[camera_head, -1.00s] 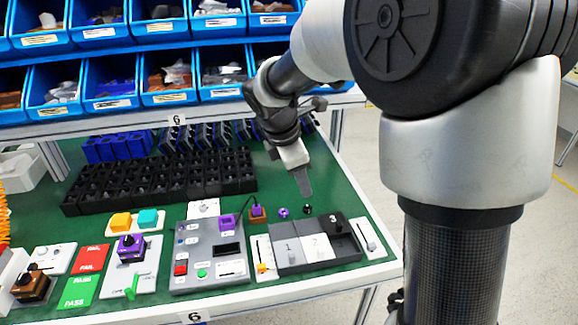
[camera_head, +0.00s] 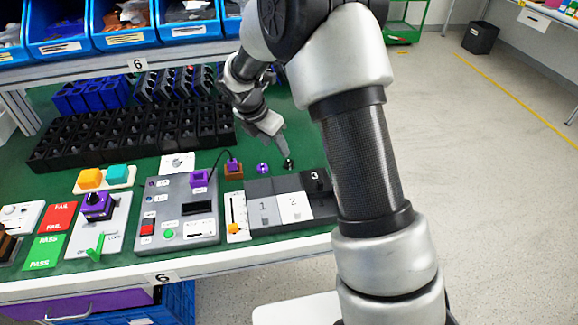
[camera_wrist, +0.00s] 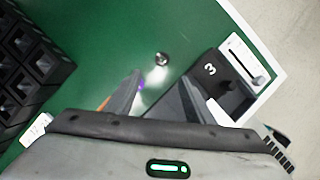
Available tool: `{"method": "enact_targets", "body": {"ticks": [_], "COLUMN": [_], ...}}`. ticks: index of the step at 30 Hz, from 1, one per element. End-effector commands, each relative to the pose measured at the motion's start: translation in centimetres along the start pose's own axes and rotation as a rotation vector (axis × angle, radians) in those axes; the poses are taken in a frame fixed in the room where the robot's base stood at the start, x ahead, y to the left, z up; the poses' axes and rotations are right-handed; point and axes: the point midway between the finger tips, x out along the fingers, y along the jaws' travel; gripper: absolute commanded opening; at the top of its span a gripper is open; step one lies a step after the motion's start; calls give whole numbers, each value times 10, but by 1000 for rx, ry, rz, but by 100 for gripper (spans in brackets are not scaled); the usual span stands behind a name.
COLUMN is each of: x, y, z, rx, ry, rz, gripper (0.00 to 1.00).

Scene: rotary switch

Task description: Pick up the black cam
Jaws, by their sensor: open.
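The black cam (camera_head: 289,162) is a small dark round piece on the green mat, behind the numbered tray. In the wrist view it shows as a small dark piece with a shiny top (camera_wrist: 162,59), just beyond the fingertips. My gripper (camera_head: 284,149) points down just above and behind it in the head view. In the wrist view the gripper (camera_wrist: 160,80) is open, with nothing seen between its fingers. I cannot tell the exact height of the fingertips over the mat.
A purple cam (camera_head: 263,168) lies just left of the black one. The tray marked 1, 2, 3 (camera_head: 262,221) stands in front. A brown block with a purple top (camera_head: 233,170) and a black rack (camera_head: 130,137) are to the left.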

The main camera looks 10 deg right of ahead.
Motion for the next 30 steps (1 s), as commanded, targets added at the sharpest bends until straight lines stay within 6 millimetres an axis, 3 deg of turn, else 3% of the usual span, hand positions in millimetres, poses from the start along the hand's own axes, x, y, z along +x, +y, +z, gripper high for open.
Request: {"method": "enact_targets", "body": {"ticks": [1,6,16,24,30], "x": [14,44,64,104,107], "y": [-1,-1,-2,-4,-4], "z": [-1,0,2,4,6], "rx": [0,-1,1,2,2], "ry": [1,0,0,1,0], "rz": [-3,-2,-1,-1,1], "gripper": [48,48,48,48,48]}}
